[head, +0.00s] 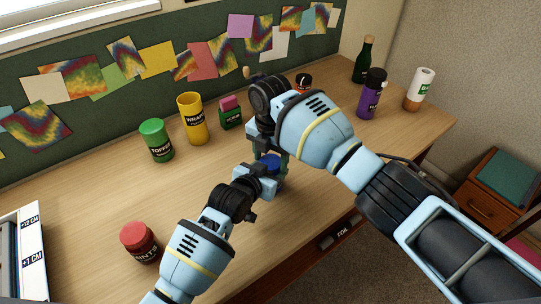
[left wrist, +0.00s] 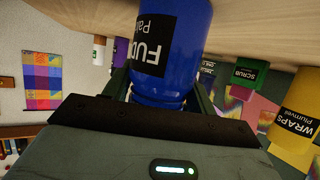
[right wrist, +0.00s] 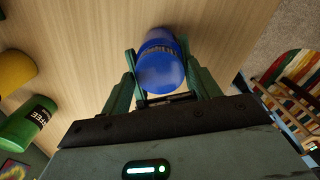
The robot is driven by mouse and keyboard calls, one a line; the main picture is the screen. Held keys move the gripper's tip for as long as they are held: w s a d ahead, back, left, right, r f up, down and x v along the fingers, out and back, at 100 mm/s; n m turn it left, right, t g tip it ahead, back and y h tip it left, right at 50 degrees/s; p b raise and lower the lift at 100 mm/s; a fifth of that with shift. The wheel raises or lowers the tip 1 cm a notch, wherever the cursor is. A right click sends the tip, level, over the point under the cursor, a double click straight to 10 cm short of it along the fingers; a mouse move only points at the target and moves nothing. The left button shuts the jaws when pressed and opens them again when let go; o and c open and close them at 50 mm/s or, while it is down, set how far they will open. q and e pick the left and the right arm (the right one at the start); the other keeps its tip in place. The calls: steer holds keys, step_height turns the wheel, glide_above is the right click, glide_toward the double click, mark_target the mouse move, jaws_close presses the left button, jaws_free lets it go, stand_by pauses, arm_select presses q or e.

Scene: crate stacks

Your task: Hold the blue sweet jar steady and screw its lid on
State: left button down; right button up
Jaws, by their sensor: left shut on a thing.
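The blue sweet jar (head: 270,163) stands upright near the front edge of the desk, partly hidden by my grippers. In the left wrist view the jar (left wrist: 172,45) shows a black label starting "FUD". My right gripper (head: 268,148) is above the jar, pointing down. In the right wrist view its fingers stand open on either side of the blue rounded top (right wrist: 161,74), which I take to be the lid. I cannot tell how tightly the lid sits.
A red jar (head: 140,243) stands at the front left. A green jar (head: 156,140), a yellow jar (head: 193,118) and a small green jar (head: 231,113) stand behind. A purple bottle (head: 371,96), a dark bottle (head: 364,60) and a white jar (head: 419,90) are at the right.

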steer(key=c, duration=0.7)
steer(key=o, duration=1.1)
steer(key=shift+r, duration=0.1)
steer(key=shift+r, duration=2.2)
steer(key=o, duration=0.5)
